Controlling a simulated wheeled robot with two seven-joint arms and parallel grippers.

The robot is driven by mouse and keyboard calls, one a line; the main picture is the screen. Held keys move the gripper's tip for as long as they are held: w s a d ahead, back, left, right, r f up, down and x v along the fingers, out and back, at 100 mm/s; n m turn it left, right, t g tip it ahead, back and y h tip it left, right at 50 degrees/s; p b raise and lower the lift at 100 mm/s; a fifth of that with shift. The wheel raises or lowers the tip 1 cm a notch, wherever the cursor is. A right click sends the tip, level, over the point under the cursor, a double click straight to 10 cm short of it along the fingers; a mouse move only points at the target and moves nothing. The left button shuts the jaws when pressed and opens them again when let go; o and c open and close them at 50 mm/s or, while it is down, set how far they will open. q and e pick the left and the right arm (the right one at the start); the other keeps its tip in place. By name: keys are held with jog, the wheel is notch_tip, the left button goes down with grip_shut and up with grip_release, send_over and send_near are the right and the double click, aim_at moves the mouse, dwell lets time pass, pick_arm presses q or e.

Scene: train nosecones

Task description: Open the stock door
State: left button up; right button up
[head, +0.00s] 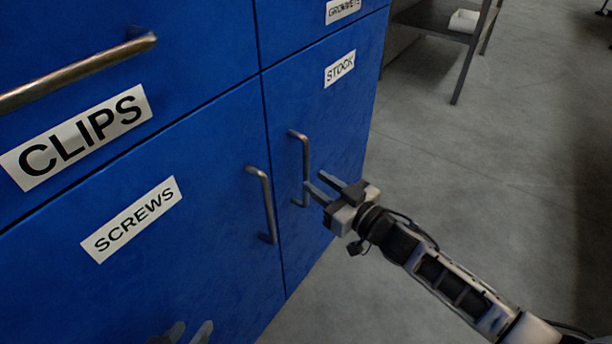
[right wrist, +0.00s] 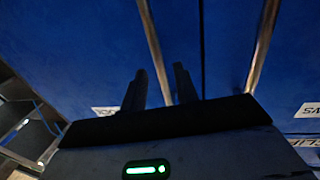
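The blue stock door (head: 335,110) is closed, with a white STOCK label (head: 340,68) and a vertical metal handle (head: 305,155). My right gripper (head: 315,180) is open at the lower part of this handle. In the right wrist view the stock handle (right wrist: 151,40) runs down between the two spread fingers of my right gripper (right wrist: 160,88); I cannot tell whether they touch it. My left gripper (head: 188,332) shows only its fingertips at the bottom edge of the head view. They look apart and empty, in front of the screws door.
The screws door (head: 200,240) is left of the stock door, and its vertical handle (head: 264,205) is close by. A CLIPS drawer (head: 180,70) and a GROMMETS panel (head: 300,20) are above. A dark shelf (head: 440,20) stands at the back. The grey floor (head: 500,170) at right is clear.

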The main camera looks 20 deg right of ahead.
aim_at(308, 176)
jog(key=x, duration=0.4)
jog(key=shift+w+a, duration=0.15)
jog(key=shift+w, duration=0.1)
pick_arm(q)
jog(key=shift+d+f, duration=0.2)
jog(key=shift+f, duration=0.45)
jog(key=shift+w+r, duration=0.1)
jog(key=shift+w, duration=0.1)
pick_arm(e)
grip_shut()
